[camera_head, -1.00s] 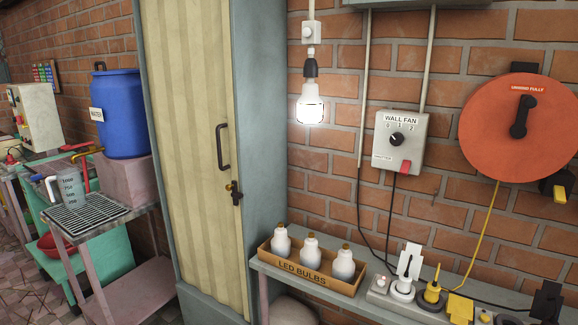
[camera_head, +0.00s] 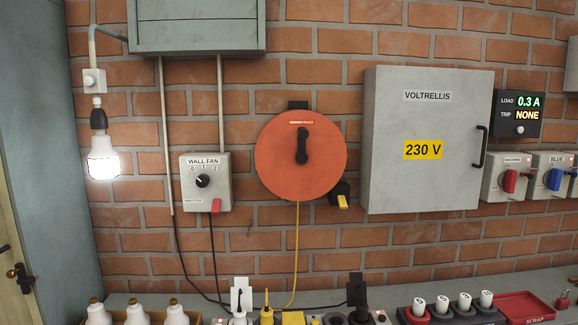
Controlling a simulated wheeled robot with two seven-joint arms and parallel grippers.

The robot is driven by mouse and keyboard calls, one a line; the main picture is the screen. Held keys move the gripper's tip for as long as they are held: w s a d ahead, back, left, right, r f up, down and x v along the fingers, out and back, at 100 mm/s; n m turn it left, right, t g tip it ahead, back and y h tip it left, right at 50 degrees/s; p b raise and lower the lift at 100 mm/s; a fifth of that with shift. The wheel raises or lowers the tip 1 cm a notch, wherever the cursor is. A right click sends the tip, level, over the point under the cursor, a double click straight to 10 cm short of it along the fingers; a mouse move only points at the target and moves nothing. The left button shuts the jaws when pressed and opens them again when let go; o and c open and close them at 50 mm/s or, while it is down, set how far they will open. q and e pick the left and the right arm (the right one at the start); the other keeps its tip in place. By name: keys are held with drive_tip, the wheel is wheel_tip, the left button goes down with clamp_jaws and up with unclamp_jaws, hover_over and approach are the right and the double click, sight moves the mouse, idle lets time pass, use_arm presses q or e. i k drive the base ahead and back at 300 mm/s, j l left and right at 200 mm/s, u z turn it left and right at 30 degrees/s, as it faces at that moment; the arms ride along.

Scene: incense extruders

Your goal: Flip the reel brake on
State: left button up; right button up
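The round orange-red cable reel (camera_head: 270,165) hangs on the brick wall near the middle of the view. A black crank handle (camera_head: 302,146) stands upright on its face, and a label above it is too small to read surely. A small black block with a yellow lever (camera_head: 343,202) sits at the reel's lower right edge; the lever points down. A yellow cable (camera_head: 297,250) runs down from the reel to the bench. Neither of my grippers shows in the view.
A wall fan switch box (camera_head: 205,183) is left of the reel, and a grey 230 V cabinet (camera_head: 380,120) is right of it. Below, the bench holds plugs in a power strip (camera_head: 380,316), bulbs (camera_head: 135,314) and a red scrap tray (camera_head: 525,303). A lit bulb (camera_head: 103,158) hangs at left.

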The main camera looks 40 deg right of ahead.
sight(341, 199)
drive_tip(key=z, duration=1.45)
